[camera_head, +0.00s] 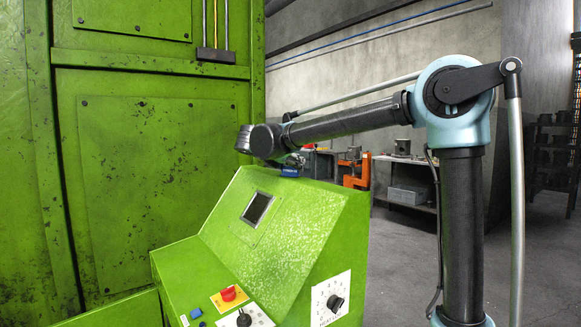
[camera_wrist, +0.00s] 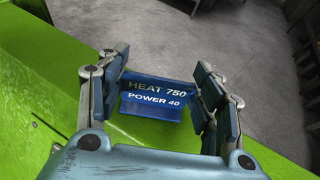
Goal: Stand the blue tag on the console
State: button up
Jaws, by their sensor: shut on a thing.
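The blue tag (camera_wrist: 152,97) sits between the fingers of my gripper (camera_wrist: 162,82) in the wrist view, its white lettering "HEAT 750 POWER 40" readable. My gripper is shut on the tag. In the head view the tag (camera_head: 289,173) shows as a small blue piece at the top edge of the green console (camera_head: 300,216), below my wrist. Its lower edge is at or very close to the console's top; I cannot tell whether it bears on it. The fingers are mostly hidden behind my wrist in the head view.
The console's sloping face has a small dark screen (camera_head: 257,208), with a red button (camera_head: 228,293) and black knobs lower down. A tall green press (camera_head: 160,180) stands behind at left. A workbench (camera_head: 405,195) and an orange tool (camera_head: 357,170) are beyond at right.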

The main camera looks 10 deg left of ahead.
jog(key=o, duration=0.9)
jog(key=shift+f, duration=0.1)
jog(key=shift+c, duration=0.2)
jog(key=v, duration=1.2)
